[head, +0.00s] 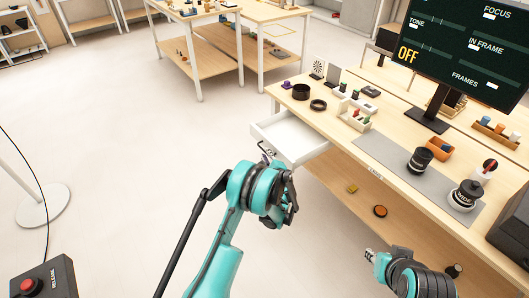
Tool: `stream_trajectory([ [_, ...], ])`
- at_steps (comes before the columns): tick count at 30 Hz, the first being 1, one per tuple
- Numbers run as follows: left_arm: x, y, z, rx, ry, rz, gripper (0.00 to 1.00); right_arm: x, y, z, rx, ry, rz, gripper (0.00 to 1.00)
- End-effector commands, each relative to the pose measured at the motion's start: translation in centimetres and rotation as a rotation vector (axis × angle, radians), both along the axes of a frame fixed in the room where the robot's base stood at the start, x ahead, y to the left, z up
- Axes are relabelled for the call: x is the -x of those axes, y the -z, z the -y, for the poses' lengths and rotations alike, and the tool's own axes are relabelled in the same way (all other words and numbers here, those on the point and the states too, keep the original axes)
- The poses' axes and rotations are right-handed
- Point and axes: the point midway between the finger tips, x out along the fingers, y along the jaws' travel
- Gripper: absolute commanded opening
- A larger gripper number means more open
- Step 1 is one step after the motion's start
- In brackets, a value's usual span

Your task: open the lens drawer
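The lens drawer (290,133) is a white drawer under the left end of the workbench. It is pulled out, and its inside looks empty. Its dark handle (268,149) is on the front face. My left gripper (267,156) is at the drawer front, right by the handle. My own wrist hides most of its fingers, so I cannot tell whether it is closed on the handle. My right gripper (370,256) is low at the bottom right, in front of the bench and away from the drawer; its fingers are too small to judge.
The workbench top (335,127) holds black rings, a small bottle tray (355,115), lenses on a grey mat (390,157) and a monitor (462,45) reading OFF. A lower shelf (350,180) carries small items. A release-button box (43,279) is bottom left. Open floor lies left.

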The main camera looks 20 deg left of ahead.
Motion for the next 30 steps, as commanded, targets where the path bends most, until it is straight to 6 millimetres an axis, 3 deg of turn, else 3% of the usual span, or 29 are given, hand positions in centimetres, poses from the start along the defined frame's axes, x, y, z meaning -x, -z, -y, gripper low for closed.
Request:
stream_trajectory([
  [6,4.0,-1.1,2.7,-0.001,0.003,0.0,0.17,0.0,0.0,0.0,0.0,0.0,0.0,0.3],
  [12,6.2,-1.6,4.0,0.001,0.002,0.0,0.17,0.0,0.0,0.0,0.0,0.0,0.0,0.3],
  [30,6.7,-1.8,4.3,0.001,0.0,0.001,0.17,0.0,0.0,0.0,0.0,0.0,0.0,0.3],
])
